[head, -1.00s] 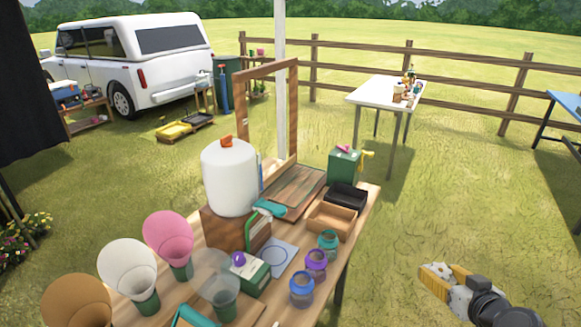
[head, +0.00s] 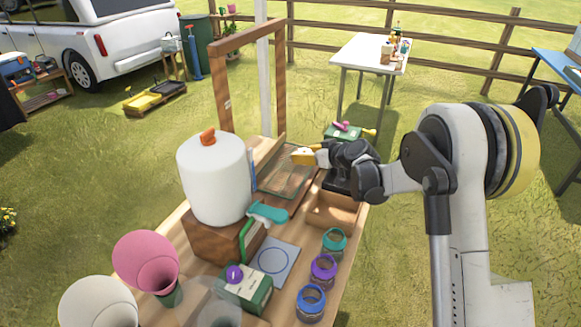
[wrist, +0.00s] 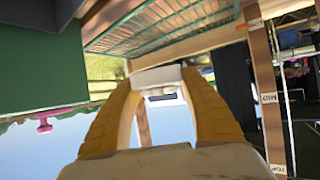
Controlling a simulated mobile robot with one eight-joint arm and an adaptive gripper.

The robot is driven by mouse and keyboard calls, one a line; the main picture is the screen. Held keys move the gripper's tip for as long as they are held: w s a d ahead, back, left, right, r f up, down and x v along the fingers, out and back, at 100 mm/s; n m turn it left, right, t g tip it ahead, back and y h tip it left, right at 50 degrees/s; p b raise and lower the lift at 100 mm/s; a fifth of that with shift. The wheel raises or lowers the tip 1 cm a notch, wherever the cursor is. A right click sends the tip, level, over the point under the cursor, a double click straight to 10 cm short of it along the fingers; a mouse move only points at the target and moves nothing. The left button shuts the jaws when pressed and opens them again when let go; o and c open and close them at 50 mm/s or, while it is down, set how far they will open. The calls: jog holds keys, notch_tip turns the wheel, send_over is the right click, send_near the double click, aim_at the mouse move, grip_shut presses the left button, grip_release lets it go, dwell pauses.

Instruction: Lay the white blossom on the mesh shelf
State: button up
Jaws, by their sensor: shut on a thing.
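The mesh shelf (head: 286,182) lies low by the tall wooden frame, on the far part of the workbench. Its green wire mesh also shows at the top of the wrist view (wrist: 165,28), which looks upside down. My gripper (head: 302,156) is over the shelf's far right part, its yellow fingers level. In the wrist view, the two fingers of my gripper (wrist: 158,78) close on a small pale thing, taken as the white blossom (wrist: 155,76). Its petals cannot be made out, and my gripper mostly hides it in the head view.
The wooden frame (head: 218,92) rises behind the shelf. A white tank (head: 215,178) stands left of it. A green box (head: 343,133) is close to my wrist on the right. A brown tray (head: 333,211) and several jars (head: 322,270) line the bench's right edge.

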jog(key=x, duration=0.3)
jog(key=b+x, duration=0.1)
jog(key=x, duration=0.2)
jog(key=b+x, duration=0.1)
jog(key=x, duration=0.2)
jog(key=shift+w+d+f, duration=0.15)
jog(key=shift+d+f, duration=0.15)
jog(key=shift+f+b, duration=1.2)
jog(key=shift+f, duration=0.75)
jog(key=shift+f, duration=0.1)
jog(key=o, duration=1.1)
jog(key=shift+r, duration=0.25)
jog(key=p+v, duration=0.3)
jog(key=v, duration=0.9)
jog(key=shift+f+p, duration=0.1)
jog(key=shift+p, duration=0.3)
